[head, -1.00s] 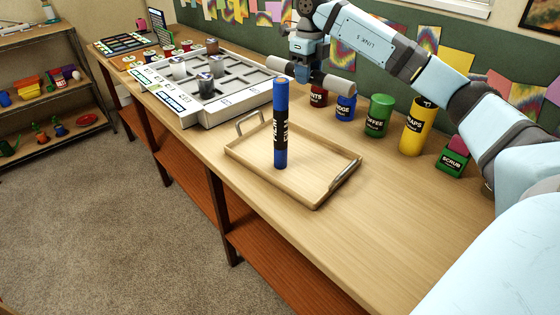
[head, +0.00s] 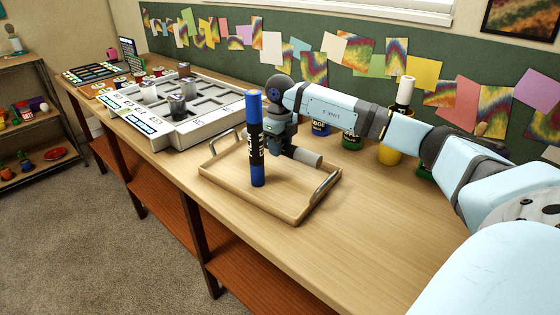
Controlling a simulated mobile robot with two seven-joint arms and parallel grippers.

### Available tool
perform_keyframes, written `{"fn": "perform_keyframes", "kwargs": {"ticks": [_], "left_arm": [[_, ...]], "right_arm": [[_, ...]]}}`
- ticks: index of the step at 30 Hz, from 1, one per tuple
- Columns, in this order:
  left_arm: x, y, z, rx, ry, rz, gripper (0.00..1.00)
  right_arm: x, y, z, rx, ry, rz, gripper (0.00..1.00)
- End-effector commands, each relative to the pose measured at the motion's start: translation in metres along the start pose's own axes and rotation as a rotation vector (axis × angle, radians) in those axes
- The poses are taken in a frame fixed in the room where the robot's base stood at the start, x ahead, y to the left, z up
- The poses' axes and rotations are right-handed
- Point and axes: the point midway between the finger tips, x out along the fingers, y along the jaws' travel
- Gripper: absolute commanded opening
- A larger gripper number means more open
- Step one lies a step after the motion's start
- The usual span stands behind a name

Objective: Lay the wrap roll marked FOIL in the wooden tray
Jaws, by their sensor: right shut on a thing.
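My right gripper (head: 282,148) is low over the wooden tray (head: 275,210), partly hidden behind a blue roll. It is shut on a grey roll (head: 304,157) that lies roughly level; its right end sticks out past the gripper. No label shows on the grey roll, and I cannot tell whether it touches the tray floor. The blue roll (head: 257,165) stands upright in the tray, with white lettering on a black band that I cannot read surely. My left gripper is not in view.
A grey-white compartment crate (head: 205,128) stands left of the tray. Blue (head: 320,129), green (head: 352,142) and yellow (head: 390,155) canisters stand behind my right arm, partly hidden. The bench (head: 370,220) is clear in front and right of the tray.

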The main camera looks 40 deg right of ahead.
Motion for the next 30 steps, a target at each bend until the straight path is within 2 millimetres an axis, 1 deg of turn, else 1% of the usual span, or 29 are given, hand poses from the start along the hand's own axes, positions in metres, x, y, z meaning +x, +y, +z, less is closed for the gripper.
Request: {"fn": "perform_keyframes", "kwargs": {"ticks": [4,7,10,14,21,22,25,30], "left_arm": [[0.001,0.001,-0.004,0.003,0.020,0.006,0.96],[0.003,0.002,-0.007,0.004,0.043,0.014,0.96],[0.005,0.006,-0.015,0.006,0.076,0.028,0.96],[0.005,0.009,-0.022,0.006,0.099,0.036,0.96],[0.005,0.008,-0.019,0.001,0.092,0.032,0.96],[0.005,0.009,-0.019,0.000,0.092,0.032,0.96],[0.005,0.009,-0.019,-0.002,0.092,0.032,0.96],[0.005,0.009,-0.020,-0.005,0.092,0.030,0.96]], "right_arm": [[0.013,0.000,0.000,0.000,0.003,0.000,0.13],[0.029,0.000,0.000,0.001,0.002,0.000,0.13],[0.043,0.000,-0.001,0.000,0.003,0.001,0.13],[0.044,0.000,0.000,0.000,0.000,0.000,0.13],[0.047,0.000,0.000,0.000,0.001,0.000,0.13],[0.047,0.000,0.000,0.000,0.001,0.000,0.42],[0.047,0.000,0.000,0.000,0.001,0.000,0.65],[0.046,0.000,0.000,0.000,0.001,0.000,0.65]]}}
